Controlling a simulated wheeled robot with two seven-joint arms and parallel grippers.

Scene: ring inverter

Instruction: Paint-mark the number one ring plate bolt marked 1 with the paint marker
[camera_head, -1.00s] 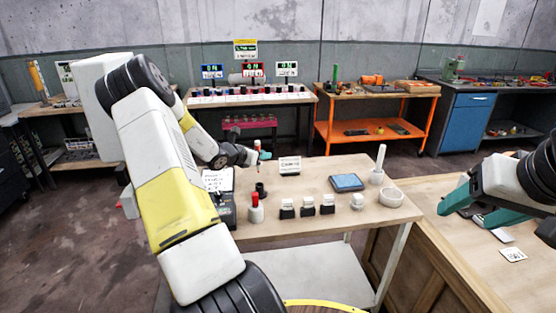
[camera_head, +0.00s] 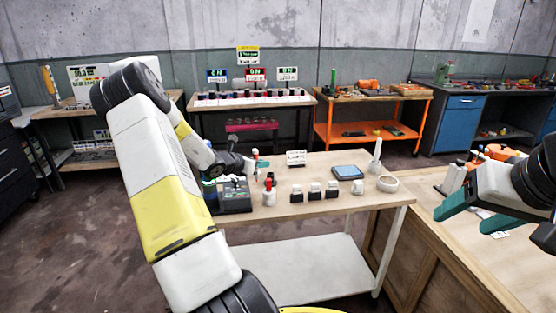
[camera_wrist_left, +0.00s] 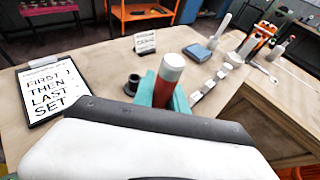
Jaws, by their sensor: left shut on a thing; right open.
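My left gripper (camera_head: 257,160) is shut on the paint marker, a red cylinder with a whitish end, held above the left part of the small wooden table (camera_head: 330,205). In the left wrist view the teal left fingers (camera_wrist_left: 165,90) grip the marker (camera_wrist_left: 172,68), which points up in the picture. My right gripper (camera_head: 465,212) is open and empty over the right bench. I cannot make out the ring plate or the bolt marked 1 in either view.
A clipboard (camera_wrist_left: 50,90) shows in the wrist view. Orange parts (camera_head: 497,152) stand on the right bench (camera_head: 470,255).

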